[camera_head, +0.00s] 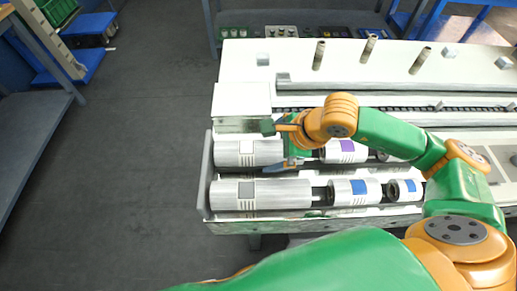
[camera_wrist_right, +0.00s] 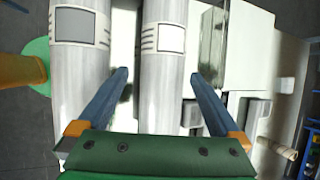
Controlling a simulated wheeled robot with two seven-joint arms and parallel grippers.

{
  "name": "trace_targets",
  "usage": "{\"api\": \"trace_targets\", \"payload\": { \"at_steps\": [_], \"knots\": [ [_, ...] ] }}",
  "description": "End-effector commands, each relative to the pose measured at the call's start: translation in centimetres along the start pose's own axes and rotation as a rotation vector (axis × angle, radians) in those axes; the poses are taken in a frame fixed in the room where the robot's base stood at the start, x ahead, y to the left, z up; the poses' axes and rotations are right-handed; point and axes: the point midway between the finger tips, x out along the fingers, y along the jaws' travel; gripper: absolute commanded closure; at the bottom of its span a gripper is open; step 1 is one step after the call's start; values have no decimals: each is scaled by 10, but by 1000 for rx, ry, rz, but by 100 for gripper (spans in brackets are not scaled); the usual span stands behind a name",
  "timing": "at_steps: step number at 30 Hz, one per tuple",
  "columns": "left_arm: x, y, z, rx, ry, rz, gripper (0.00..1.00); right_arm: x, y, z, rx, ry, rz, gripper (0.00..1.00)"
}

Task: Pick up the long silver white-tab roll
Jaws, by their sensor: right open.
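The long silver white-tab roll (camera_head: 235,158) lies in the upper row of the machine's front tray, at its left end. It also shows in the right wrist view (camera_wrist_right: 163,100), running up the picture with its white tab near the top. My right gripper (camera_head: 276,147) is open over this roll. In the right wrist view the gripper (camera_wrist_right: 160,76) has one blue finger on each side of the roll, with gaps, and I see no grip on it. The gripper and wrist hide the roll's right end in the head view. My left gripper is not in view.
A long silver grey-tab roll (camera_head: 285,196) lies parallel in the lower row, close beside; it shows left of the gripper in the wrist view (camera_wrist_right: 78,90). Shorter blue-tab rolls (camera_head: 350,199) and a purple-tab roll (camera_head: 345,157) lie to the right. A white machine housing (camera_head: 240,100) stands behind.

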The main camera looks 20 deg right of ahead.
Motion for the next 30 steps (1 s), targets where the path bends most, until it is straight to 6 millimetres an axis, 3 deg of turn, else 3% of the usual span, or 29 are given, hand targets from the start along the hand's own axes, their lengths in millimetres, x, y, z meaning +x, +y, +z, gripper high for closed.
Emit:
{"api": "trace_targets", "payload": {
  "at_steps": [2,6,13,24,30],
  "knots": [
    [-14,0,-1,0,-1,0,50,11,-3,6,4,-2,6,0],
    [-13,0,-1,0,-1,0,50,34,-2,4,2,-2,4,0],
    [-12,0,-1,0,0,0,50,37,-2,3,1,-2,0,3],
    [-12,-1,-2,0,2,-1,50,37,-2,3,2,-2,2,100],
    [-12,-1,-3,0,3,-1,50,37,-2,4,1,-4,0,100]
  ]
}}
